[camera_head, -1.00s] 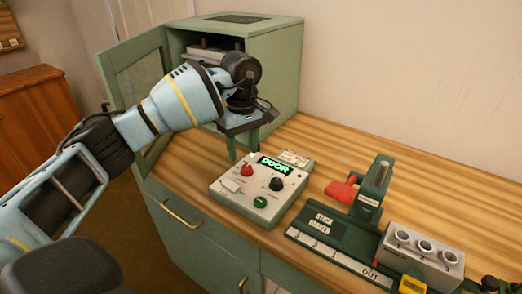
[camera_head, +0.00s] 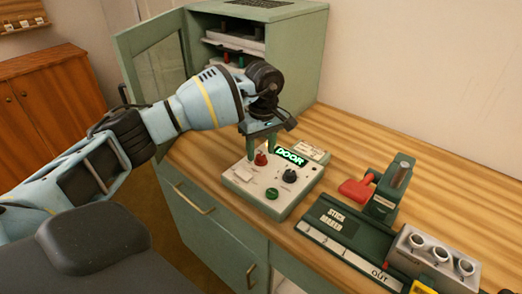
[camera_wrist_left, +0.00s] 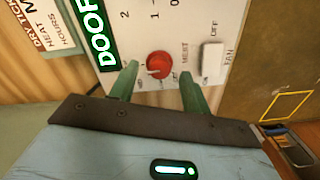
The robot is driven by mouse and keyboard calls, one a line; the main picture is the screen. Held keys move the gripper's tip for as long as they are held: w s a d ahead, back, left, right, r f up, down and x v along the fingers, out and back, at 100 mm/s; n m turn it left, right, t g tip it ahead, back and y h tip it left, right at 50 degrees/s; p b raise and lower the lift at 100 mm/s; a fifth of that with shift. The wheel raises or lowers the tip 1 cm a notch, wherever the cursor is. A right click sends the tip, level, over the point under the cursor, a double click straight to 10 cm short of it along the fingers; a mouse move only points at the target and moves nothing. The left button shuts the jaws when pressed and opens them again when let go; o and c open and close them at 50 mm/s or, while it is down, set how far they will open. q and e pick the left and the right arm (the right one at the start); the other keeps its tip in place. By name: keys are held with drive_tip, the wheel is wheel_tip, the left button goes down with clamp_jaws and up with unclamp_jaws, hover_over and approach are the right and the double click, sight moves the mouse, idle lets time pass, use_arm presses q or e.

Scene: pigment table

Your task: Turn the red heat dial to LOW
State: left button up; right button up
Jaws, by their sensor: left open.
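The red heat dial (camera_head: 261,159) is a round knob on the white control box (camera_head: 240,183), whose green display reads DOOR. My left gripper (camera_head: 262,150) points down over the dial, its green fingers open. In the left wrist view the dial (camera_wrist_left: 159,65) shows between the two fingertips (camera_wrist_left: 158,80), one on each side, with gaps that look clear. A small pale mark shows on the dial's left side there. The labels by the dial are too small or partly hidden to read, so its setting is unclear. My right gripper is not in view.
The stick maker (camera_head: 330,221) with a red handle (camera_head: 356,190) is at right.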

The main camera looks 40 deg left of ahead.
use_arm(q)
drive_tip(key=shift+f, duration=0.55)
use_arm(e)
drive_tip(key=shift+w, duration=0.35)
use_arm(q)
drive_tip(key=c, duration=1)
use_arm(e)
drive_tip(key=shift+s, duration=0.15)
